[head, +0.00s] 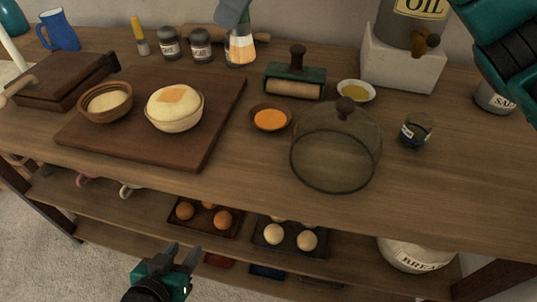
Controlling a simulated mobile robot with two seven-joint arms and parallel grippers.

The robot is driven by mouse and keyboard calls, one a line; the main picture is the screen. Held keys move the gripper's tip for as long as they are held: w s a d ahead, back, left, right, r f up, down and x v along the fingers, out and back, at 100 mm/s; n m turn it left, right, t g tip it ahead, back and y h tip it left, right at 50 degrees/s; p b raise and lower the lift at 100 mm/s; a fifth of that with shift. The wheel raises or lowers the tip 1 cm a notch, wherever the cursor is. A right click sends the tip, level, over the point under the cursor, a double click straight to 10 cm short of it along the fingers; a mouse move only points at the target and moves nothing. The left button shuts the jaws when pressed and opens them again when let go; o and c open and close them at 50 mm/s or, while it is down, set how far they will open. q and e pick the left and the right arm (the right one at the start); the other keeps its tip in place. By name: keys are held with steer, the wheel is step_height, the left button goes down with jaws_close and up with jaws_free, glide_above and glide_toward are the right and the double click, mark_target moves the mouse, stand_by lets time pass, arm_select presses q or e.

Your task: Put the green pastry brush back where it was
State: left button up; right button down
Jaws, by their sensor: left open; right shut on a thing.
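I cannot make out a green pastry brush in the head view. An upright utensil with a yellow handle and a pale lower end (139,36) stands at the back left of the counter. My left gripper (182,252) is open and empty, low in front of the counter's front edge and the shelves. Part of my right arm shows at the top right, but its gripper fingers and anything in them are out of view.
A board (200,137) with two bowls fills the left. A roller (294,77), an orange bowl (270,119), an oil dish (356,91), a glass dome (335,150) and a small jar (415,131) stand centre to right. The right front counter is clear.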

steer(key=shift+s+d, duration=0.1)
steer(key=shift+s, duration=0.05)
steer(key=shift+f+m, duration=0.35)
steer(key=shift+m, duration=0.05)
step_height(320, 180, down, 19)
steer(key=b, duration=0.3)
steer(key=shift+f, duration=0.1)
steer(key=shift+f, duration=0.1)
steer(key=c, duration=0.9)
jaws_free()
steer(key=shift+r, duration=0.25)
steer(key=v, duration=0.4)
steer(key=p+v, duration=0.1)
steer(key=v, duration=0.7)
steer(key=shift+s+f, duration=0.1)
steer(key=shift+s, duration=0.15)
